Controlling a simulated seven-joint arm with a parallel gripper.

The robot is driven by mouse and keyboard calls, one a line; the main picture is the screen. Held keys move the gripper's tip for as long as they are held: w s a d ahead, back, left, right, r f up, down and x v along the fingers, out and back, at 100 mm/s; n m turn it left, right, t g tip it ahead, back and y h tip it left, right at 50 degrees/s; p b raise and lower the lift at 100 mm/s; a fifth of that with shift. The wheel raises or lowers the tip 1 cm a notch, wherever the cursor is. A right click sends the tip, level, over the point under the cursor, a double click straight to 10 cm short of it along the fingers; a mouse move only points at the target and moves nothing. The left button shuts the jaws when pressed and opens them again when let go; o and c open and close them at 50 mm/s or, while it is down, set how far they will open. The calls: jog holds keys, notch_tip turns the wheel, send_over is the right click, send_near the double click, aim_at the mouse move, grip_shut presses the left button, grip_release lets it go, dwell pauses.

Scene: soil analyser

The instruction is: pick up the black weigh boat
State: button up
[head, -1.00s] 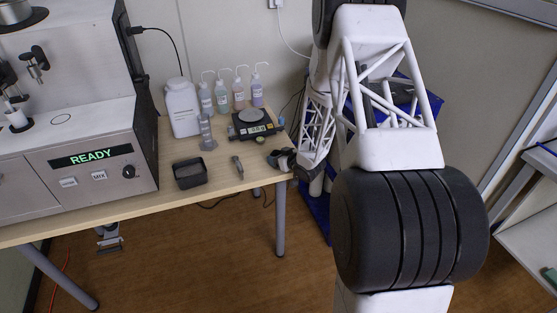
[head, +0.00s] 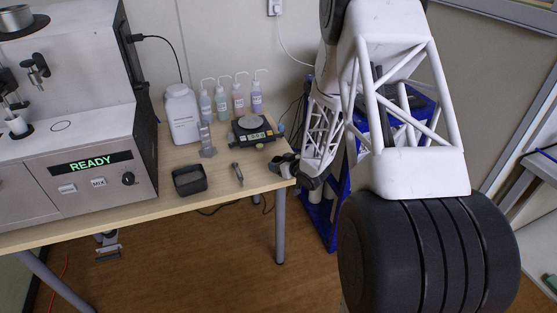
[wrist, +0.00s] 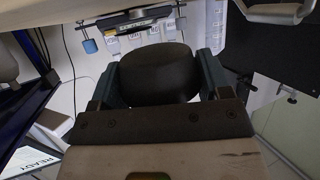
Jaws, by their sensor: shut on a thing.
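The black weigh boat (wrist: 160,72) shows in the wrist view as a dark rounded shape between the two fingers of my gripper (wrist: 162,88). My gripper is shut on it, with one finger at each side. The boat's inside cannot be made out. In the head view my gripper (head: 284,164) is small and dark at the right end of the wooden table, right of the balance. The boat is hard to tell from the gripper there.
A black rectangular tray (head: 189,181) and a small grey tool (head: 238,174) lie on the table (head: 215,180). The balance (head: 253,130), wash bottles (head: 222,103) and a white jug (head: 182,113) stand behind. The analyser (head: 80,160) reading READY fills the left.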

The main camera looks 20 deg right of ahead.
jog(key=s+a+r, duration=0.1)
jog(key=s, duration=1)
jog(key=shift+s+a, duration=0.25)
jog(key=shift+a, duration=0.15)
dwell(0.3)
jog(key=w+a+f+m+h, duration=0.1)
jog(key=a+f+h, duration=0.1)
jog(key=a+f, duration=0.8)
notch_tip(320, 180, down, 3)
jog(key=shift+w+r+m+t, duration=0.1)
jog(key=shift+w+m+t, duration=0.2)
jog(key=shift+m, duration=0.1)
jog(key=shift+m+h, duration=0.4)
jog(key=shift+h, duration=0.1)
jog(key=w+f, duration=0.2)
jog(key=f, duration=0.1)
jog(key=shift+w+a+f, duration=0.25)
jog(key=shift+w+a, duration=0.05)
jog(key=shift+a, duration=0.1)
jog(key=w+f, duration=0.2)
jog(key=w, duration=0.1)
jog(key=w+f+m+h, duration=0.1)
jog(key=w+f, duration=0.1)
jog(key=w+f+h, duration=0.1)
jog(key=w+f, duration=0.2)
jog(key=shift+w+d+m, duration=0.2)
jog(key=shift+w+m, duration=0.15)
jog(key=shift+m, duration=0.05)
